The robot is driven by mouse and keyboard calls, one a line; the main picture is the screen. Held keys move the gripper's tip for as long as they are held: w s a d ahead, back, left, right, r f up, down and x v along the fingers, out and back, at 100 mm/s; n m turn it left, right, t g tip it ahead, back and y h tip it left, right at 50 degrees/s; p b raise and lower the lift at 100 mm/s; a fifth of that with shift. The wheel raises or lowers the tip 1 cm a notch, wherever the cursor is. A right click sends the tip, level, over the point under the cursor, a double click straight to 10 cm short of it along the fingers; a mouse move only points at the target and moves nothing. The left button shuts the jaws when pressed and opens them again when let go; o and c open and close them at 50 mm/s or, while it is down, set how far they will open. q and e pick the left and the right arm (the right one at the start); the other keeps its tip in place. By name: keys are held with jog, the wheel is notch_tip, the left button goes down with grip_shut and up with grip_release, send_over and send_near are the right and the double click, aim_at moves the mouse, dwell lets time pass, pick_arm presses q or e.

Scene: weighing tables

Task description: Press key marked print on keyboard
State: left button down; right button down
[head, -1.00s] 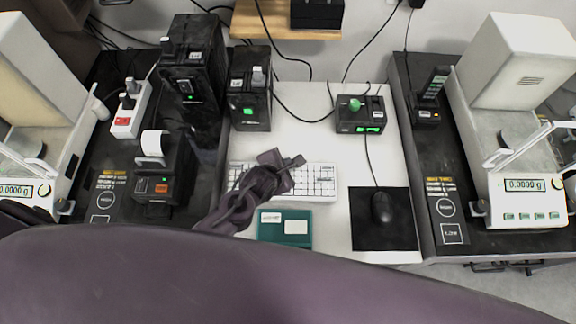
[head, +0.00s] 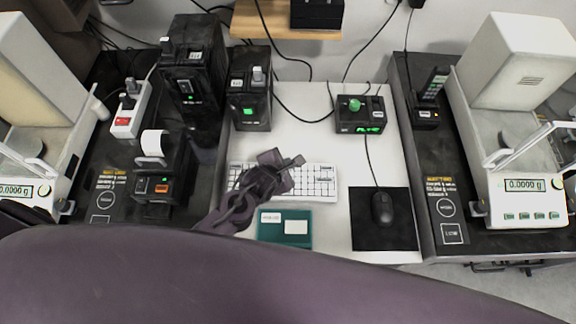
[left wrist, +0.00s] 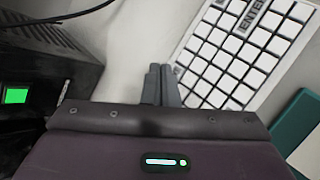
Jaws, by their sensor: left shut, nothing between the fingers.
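The white keyboard (head: 318,181) lies on the middle white table, its left part covered by my left arm in the head view. My left gripper (head: 297,161) is shut and empty, with its fingertips over the keyboard's back edge. A key marked ENTER (left wrist: 252,16) shows there; I cannot make out a key marked print. Whether the fingertips touch the keyboard cannot be told. My right gripper is not in view.
A teal box (head: 284,241) lies in front of the keyboard. A black mouse (head: 382,208) sits on a black pad (head: 371,240) to the right. A black box with a green button (head: 354,105) and a black unit (head: 250,113) stand behind.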

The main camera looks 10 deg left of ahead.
pick_arm(q)
jog(key=shift+f, duration=0.15)
jog(key=shift+f, duration=0.3)
jog(key=shift+f+b, duration=0.3)
jog(key=shift+f, duration=0.1)
dwell(0.7)
dwell(0.4)
jog(key=shift+r+p, duration=0.8)
jog(key=shift+p, duration=0.15)
notch_tip(320, 180, up, 5)
jog(key=p, duration=0.5)
jog(key=shift+r, duration=0.1)
dwell(0.4)
